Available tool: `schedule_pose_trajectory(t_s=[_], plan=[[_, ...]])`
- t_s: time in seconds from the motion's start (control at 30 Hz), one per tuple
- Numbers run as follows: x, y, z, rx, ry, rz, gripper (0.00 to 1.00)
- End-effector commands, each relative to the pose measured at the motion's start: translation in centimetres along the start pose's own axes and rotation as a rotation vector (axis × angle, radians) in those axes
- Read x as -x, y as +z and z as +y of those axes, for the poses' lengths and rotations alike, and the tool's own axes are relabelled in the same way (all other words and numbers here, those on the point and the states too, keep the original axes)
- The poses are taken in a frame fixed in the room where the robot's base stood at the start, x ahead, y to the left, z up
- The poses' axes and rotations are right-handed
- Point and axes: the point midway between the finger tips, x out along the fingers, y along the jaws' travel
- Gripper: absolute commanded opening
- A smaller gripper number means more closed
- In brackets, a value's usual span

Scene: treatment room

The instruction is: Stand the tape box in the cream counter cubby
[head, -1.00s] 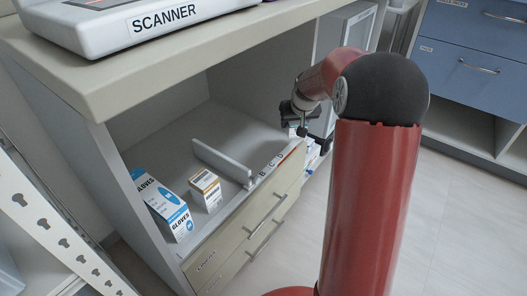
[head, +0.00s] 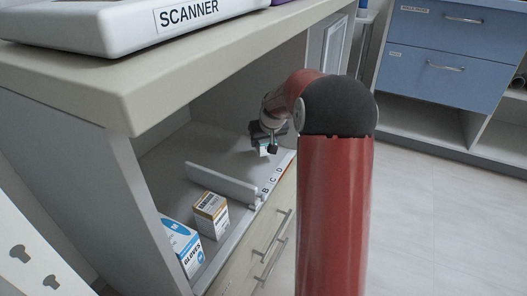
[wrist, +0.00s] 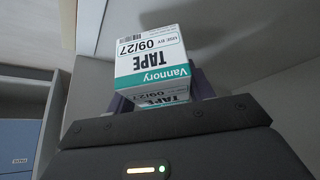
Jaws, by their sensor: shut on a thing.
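The tape box (wrist: 152,55), white with a teal band and the word TAPE upside down in the wrist view, is held in my gripper (wrist: 160,98). In the head view my gripper (head: 267,143) is inside or just over the cubby (head: 225,148) of the cream counter (head: 130,85), towards its right end. A small pale part of the box shows below the fingers there. The cubby floor has a low grey divider (head: 222,184) and edge labels B, C and D. I cannot tell whether the box touches the floor.
A brown and white box (head: 210,215) and a blue and white gloves box (head: 182,245) stand left of the divider. The scanner (head: 150,25) sits on the countertop above. Drawers (head: 262,235) lie below the cubby. Floor (head: 440,210) is clear to the right.

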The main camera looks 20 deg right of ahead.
Motion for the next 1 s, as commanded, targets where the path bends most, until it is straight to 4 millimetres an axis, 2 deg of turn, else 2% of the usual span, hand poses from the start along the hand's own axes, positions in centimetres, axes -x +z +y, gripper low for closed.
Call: schedule_pose_trajectory(t_s=[0.1,0.2,0.57,0.6,0.73,0.77,1.0], plan=[[-2.1,1.3,0.0,0.000,-0.001,-0.004,0.24],[-3.2,1.9,0.0,0.000,-0.001,-0.002,0.24],[-3.5,2.1,0.0,0.000,-0.001,-0.001,0.24],[-3.6,2.1,0.0,0.000,-0.001,-0.002,0.54],[-3.5,2.0,0.0,0.000,-0.001,-0.002,0.71],[-3.5,2.0,0.0,0.000,-0.001,-0.002,0.74],[-3.4,2.0,0.0,0.000,-0.001,-0.001,0.74]])
